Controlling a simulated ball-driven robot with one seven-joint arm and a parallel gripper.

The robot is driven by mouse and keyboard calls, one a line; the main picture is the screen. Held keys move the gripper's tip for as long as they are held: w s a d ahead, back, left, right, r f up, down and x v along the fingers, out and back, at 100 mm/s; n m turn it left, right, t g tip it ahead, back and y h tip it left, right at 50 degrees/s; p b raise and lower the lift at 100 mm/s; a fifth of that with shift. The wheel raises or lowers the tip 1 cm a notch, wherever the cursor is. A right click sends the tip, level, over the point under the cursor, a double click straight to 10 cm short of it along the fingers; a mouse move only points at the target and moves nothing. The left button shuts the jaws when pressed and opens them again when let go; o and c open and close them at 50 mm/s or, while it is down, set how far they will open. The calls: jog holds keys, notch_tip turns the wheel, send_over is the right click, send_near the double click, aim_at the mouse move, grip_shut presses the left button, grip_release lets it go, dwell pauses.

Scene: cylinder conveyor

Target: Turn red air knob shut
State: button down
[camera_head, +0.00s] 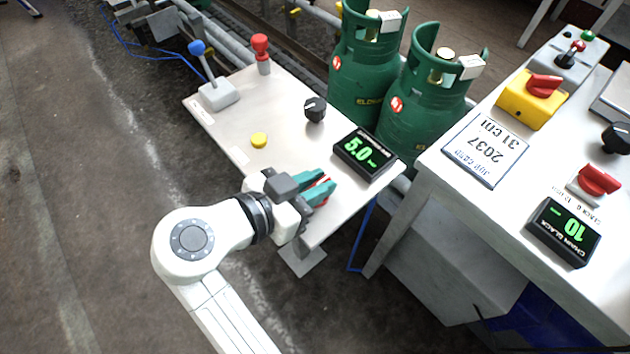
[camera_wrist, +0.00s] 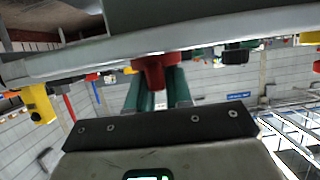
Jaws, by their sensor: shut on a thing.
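A red knob (camera_wrist: 154,70) is between the two green fingers of my gripper (camera_wrist: 156,88) in the wrist view. In the head view my gripper (camera_head: 322,186) is at the front edge of the small white table (camera_head: 225,135), its fingers closed around the red knob. Only a little red (camera_head: 324,182) shows between the fingers there, so the knob's angle is hard to tell. A black display (camera_head: 366,155) just behind the gripper reads 5.0 in green digits.
A black knob (camera_head: 315,109), a yellow button (camera_head: 259,140), a red-topped post (camera_head: 261,50) and a blue-tipped lever (camera_head: 207,70) stand on the table. Green gas cylinders (camera_head: 422,110) are behind it. A second white table (camera_head: 430,165) with controls is at right.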

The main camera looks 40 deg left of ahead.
jog(key=shift+f, duration=0.15)
dwell(0.3)
jog(key=c, duration=1.1)
grip_release()
jog(key=p+v, duration=0.1)
jog(key=v, duration=0.9)
jog(key=shift+s+a+r, duration=0.15)
jog(key=shift+s+r, duration=0.15)
